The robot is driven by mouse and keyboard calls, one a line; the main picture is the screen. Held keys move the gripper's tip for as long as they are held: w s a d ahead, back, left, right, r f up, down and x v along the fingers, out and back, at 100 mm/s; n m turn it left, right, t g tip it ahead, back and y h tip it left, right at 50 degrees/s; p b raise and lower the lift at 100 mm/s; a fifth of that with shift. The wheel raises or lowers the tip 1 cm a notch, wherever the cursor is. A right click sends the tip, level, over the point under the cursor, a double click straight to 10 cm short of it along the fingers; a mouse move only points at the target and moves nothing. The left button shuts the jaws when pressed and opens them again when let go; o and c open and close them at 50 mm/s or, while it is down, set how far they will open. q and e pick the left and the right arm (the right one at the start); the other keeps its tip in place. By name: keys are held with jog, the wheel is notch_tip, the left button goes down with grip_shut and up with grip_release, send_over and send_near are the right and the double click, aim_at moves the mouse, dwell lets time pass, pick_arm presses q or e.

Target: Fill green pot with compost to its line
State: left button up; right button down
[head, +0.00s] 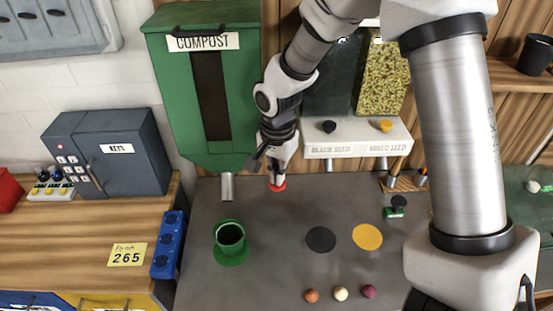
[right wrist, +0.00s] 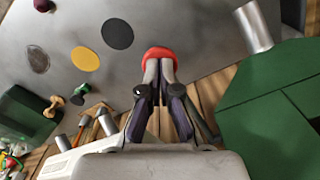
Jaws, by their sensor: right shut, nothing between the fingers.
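The green pot (head: 231,236) stands upright on a green disc (head: 232,261) on the grey bench top. Its inside looks dark; I cannot make out the fill level or a line. The green compost hopper (head: 164,90) hangs on the wall behind, with its metal spout (head: 227,187). The spout also shows in the right wrist view (right wrist: 253,27). My right gripper (head: 277,184) is shut and empty, right of the spout, its fingertips at a round red button-like piece (head: 278,187). That red piece also shows at the tips in the right wrist view (right wrist: 158,51). My left gripper is not in view.
A white seed dispenser (head: 357,139) with black and yellow knobs is at the right. A black disc (head: 320,239) and a yellow disc (head: 367,237) lie on the bench, with small balls in front. A blue block (head: 169,245) and grey key box (head: 127,165) are left.

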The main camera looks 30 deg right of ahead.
jog(key=shift+f+b, duration=0.85)
jog(key=shift+f, duration=0.6)
jog(key=shift+r, duration=0.25)
notch_tip(320, 180, up, 6)
jog(key=p, duration=0.6)
jog(key=shift+r, duration=0.25)
jog(key=shift+f, duration=0.1)
jog(key=shift+f, duration=0.15)
